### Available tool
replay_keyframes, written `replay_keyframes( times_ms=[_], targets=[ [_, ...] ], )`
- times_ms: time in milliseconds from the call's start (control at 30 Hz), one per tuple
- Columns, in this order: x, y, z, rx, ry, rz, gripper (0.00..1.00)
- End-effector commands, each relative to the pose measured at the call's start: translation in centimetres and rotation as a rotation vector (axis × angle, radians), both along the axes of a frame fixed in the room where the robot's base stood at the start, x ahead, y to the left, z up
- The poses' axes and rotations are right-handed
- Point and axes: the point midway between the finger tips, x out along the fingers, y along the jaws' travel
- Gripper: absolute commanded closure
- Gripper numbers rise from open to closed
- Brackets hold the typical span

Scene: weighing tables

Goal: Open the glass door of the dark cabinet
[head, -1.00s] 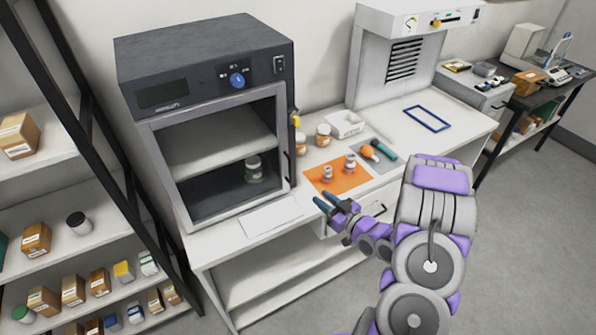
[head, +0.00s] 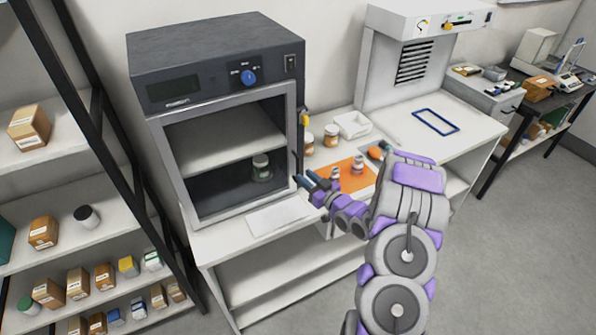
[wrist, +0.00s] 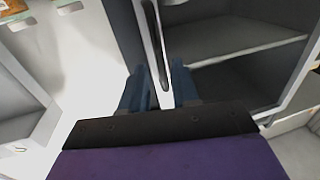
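The dark cabinet (head: 215,45) stands on the white table at the left. Its glass door, with a grey frame (head: 228,98), looks shut, and a jar (head: 261,168) and a shelf show through it. A dark upright handle (wrist: 155,40) is on the door's edge in the wrist view, at the right of the door in the head view. My gripper (head: 307,181) is beside the lower right of the door. In the wrist view my gripper (wrist: 158,84) is open, with the handle ahead, roughly between the fingertips. I cannot tell whether they touch it.
Jars (head: 331,135), a white tray (head: 353,125) and an orange mat (head: 352,180) are to the right on the table. A white sheet (head: 279,215) lies before the cabinet. A shelf rack (head: 92,130) stands at the left.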

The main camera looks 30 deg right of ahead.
Motion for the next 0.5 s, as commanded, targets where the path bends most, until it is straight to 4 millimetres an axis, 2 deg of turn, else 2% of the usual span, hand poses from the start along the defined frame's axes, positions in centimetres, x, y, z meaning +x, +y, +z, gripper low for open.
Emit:
replay_keyframes(
  times_ms=[33,200,500],
  targets=[
    [1.0,0.3,0.0,-0.002,-0.004,0.003,0.7],
    [3.3,0.8,-0.1,-0.001,0.001,0.002,0.7],
    [5.1,1.0,0.0,0.0,-0.002,0.0,0.7]
  ],
)
